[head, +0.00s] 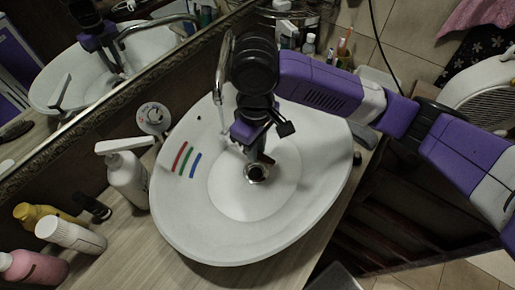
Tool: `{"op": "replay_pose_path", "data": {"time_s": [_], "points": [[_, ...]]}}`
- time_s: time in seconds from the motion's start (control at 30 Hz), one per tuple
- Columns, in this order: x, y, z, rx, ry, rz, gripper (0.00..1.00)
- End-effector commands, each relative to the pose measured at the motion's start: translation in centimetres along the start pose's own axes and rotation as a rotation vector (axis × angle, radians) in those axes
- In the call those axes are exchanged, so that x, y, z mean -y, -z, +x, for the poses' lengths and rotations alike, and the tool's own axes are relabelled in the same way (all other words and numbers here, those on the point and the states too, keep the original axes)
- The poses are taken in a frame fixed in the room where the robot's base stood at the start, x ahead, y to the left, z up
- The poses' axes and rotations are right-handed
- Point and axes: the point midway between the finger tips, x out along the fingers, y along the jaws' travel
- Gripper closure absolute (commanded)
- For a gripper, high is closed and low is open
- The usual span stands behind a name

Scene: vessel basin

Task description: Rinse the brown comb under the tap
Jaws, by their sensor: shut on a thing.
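My gripper (256,150) points down over the white vessel basin (185,215), just above the drain (257,173). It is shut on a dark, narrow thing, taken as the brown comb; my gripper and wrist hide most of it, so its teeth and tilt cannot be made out. The chrome tap (222,75) stands at the back of the basin, left of my wrist. A faint pale streak shows below its spout; I cannot tell if it is running water. Whether the comb touches the basin is unclear.
A white pump bottle (127,180) stands left of the basin. A yellow bottle (35,214), a white bottle (70,234) and a pink bottle (32,268) stand at lower left. A mirror (110,60) runs behind. The basin's front is clear.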

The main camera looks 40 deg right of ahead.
Motion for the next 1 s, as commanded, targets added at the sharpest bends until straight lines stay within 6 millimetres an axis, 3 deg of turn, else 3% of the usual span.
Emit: {"op": "replay_pose_path", "data": {"time_s": [1.0], "points": [[-1.1, -0.5, 0.0, 0.0, 0.001, 0.0, 1.0]]}}
